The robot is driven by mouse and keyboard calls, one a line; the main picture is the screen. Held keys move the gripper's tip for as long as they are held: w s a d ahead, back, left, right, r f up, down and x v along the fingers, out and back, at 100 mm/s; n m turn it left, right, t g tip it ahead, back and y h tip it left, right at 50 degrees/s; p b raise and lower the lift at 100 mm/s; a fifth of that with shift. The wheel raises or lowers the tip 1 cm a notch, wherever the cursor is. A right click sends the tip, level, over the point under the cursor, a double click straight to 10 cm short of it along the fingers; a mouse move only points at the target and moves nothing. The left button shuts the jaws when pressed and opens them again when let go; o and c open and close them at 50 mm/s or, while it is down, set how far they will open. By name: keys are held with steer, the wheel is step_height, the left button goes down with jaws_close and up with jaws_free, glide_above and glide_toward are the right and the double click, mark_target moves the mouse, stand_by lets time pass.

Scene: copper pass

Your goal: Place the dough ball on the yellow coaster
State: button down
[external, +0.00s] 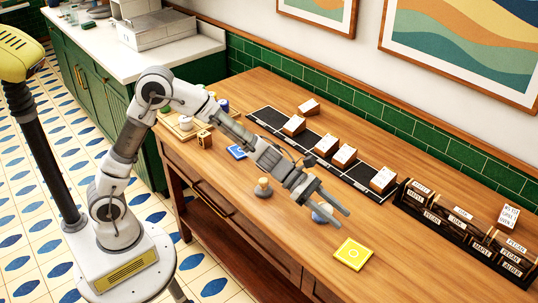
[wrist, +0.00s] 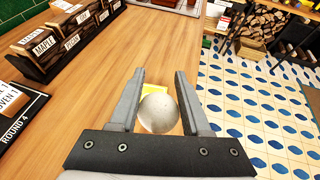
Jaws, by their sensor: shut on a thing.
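The dough ball (wrist: 158,113) is a pale, speckled sphere held between the two fingers of my gripper (wrist: 160,74) in the wrist view. My gripper (external: 340,213) is over the front part of the wooden counter in the external view, its fingers pointing to the lower right. The yellow coaster (external: 353,253) lies flat near the counter's front edge, just beyond and below the fingertips. In the wrist view the coaster (wrist: 153,88) shows beyond the ball, which partly covers it. A bluish round shape beside the fingers in the external view is partly hidden.
A small wooden-topped object (external: 263,187) stands behind my gripper, with a blue coaster (external: 236,152) and wooden cube (external: 204,139) farther left. Label boxes stand on a black strip (external: 270,118) along the back. A labelled rack (external: 465,228) is at right. Counter around the yellow coaster is clear.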

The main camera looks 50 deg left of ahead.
steer(key=s+d+p, duration=0.3)
steer(key=s+d, duration=0.4)
steer(key=d, duration=0.4)
steer(key=p, duration=0.2)
glide_above(363, 258)
steer(key=shift+m+g, duration=0.3)
step_height(363, 258, down, 8)
steer(key=shift+r, duration=0.2)
steer(key=shift+f, duration=1.9)
steer(key=shift+f+b, duration=0.2)
steer(key=shift+b, duration=0.2)
steer(key=shift+c, duration=1.8)
jaws_free()
steer(key=shift+r, duration=0.1)
